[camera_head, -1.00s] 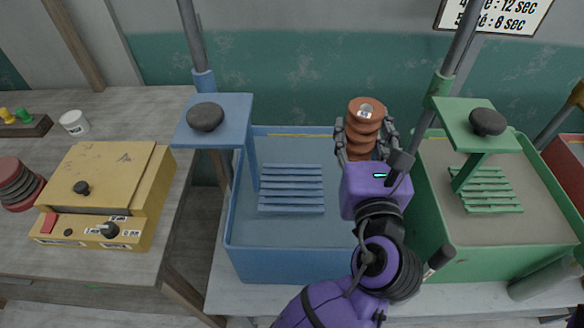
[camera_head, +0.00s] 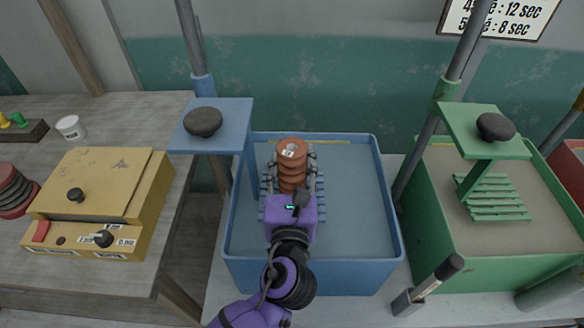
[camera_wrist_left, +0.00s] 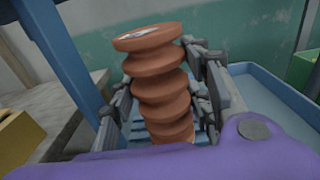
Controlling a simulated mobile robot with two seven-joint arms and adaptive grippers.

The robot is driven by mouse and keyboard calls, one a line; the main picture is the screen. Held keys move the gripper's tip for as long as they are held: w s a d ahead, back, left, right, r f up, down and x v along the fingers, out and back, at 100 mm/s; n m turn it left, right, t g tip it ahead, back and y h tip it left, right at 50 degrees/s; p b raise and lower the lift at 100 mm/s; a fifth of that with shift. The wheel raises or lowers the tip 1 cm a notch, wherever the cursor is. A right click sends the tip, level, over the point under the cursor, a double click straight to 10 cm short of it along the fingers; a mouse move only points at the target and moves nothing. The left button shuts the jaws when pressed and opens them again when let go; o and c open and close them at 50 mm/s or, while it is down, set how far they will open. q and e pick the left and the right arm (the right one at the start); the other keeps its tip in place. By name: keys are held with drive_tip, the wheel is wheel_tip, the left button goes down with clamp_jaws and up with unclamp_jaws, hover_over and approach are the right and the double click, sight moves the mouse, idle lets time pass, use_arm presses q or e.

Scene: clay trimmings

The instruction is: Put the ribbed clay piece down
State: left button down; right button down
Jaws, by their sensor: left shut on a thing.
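The ribbed clay piece (camera_head: 291,166) is a reddish-brown stack of rounded ridges with a pale mark on top. My left gripper (camera_head: 293,175) is shut on it, with a finger on either side. The piece is over the blue slatted rack in the blue tub (camera_head: 350,255), and stands roughly upright. In the left wrist view the piece (camera_wrist_left: 158,85) leans slightly, and blue slats show behind its lower part. Its bottom end is hidden by my gripper, so I cannot tell whether it touches the slats. My right gripper is not in view.
A blue raised plate with a dark knob (camera_head: 203,121) stands close left of the piece. A green tub (camera_head: 480,262) with its own rack (camera_head: 497,198) is to the right. A yellow box (camera_head: 105,190) sits on the left table. The blue tub's right side is clear.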

use_arm(q)
drive_tip(key=shift+f, duration=0.5)
drive_tip(key=shift+d, duration=0.1)
drive_tip(key=shift+f, duration=0.15)
drive_tip(key=c, duration=0.9)
unclamp_jaws()
